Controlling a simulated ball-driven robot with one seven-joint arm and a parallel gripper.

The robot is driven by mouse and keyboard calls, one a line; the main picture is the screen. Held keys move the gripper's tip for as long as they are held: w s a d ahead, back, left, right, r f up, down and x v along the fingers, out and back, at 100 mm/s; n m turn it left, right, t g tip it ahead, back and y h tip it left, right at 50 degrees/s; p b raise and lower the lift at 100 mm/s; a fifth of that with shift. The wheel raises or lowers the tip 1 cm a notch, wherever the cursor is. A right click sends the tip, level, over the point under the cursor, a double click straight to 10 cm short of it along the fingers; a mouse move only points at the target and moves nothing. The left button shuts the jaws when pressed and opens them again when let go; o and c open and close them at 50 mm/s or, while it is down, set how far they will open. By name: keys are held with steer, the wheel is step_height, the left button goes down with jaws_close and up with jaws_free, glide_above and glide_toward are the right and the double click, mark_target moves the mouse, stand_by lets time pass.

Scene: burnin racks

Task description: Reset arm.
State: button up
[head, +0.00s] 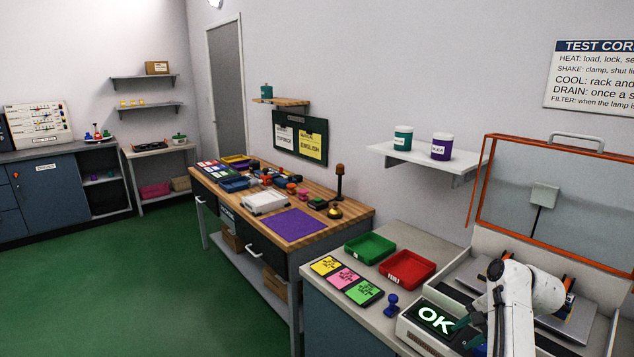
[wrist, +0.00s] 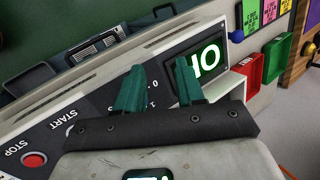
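My arm reaches over the test machine (head: 412,338) at the lower right of the head view. My gripper (wrist: 160,78) shows two teal fingers spread apart with nothing between them. In the head view its teal tip (head: 461,324) is beside the lit green OK display (head: 436,318), partly hidden by the arm. In the wrist view the fingers are in front of the machine's panel, with the OK display (wrist: 207,62) behind the right finger. A red STOP button (wrist: 34,160) and a START label are on the panel at left. I cannot tell whether the fingers touch the panel.
The machine's orange-framed clear lid (head: 553,190) stands open behind the arm. A red tray (head: 407,283), a green tray (head: 370,249), coloured cards (head: 345,279) and a blue knob-like item (head: 391,306) are on the bench. A wooden workbench (head: 349,211) stands farther left. Green floor is clear at left.

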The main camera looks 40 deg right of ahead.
steer(key=s+a+f+n+g, duration=0.1)
steer(key=s+a+f+n, duration=0.15)
steer(key=a, duration=0.45)
steer(key=s+a+f+n+g, duration=0.1)
steer(key=a+f+n, duration=0.3)
steer(key=a, duration=0.3)
steer(key=s+a+f+n+g, duration=0.1)
steer(key=s+a+f+n, duration=0.2)
steer(key=a, duration=0.5)
steer(key=s+a+n+g+h+b, duration=0.1)
steer(key=s+a+n, duration=0.7)
steer(key=s+a, duration=0.3)
steer(key=shift+s+a+f+n, duration=0.2)
steer(key=shift+a+f+n, duration=0.15)
steer(key=shift+a, duration=0.45)
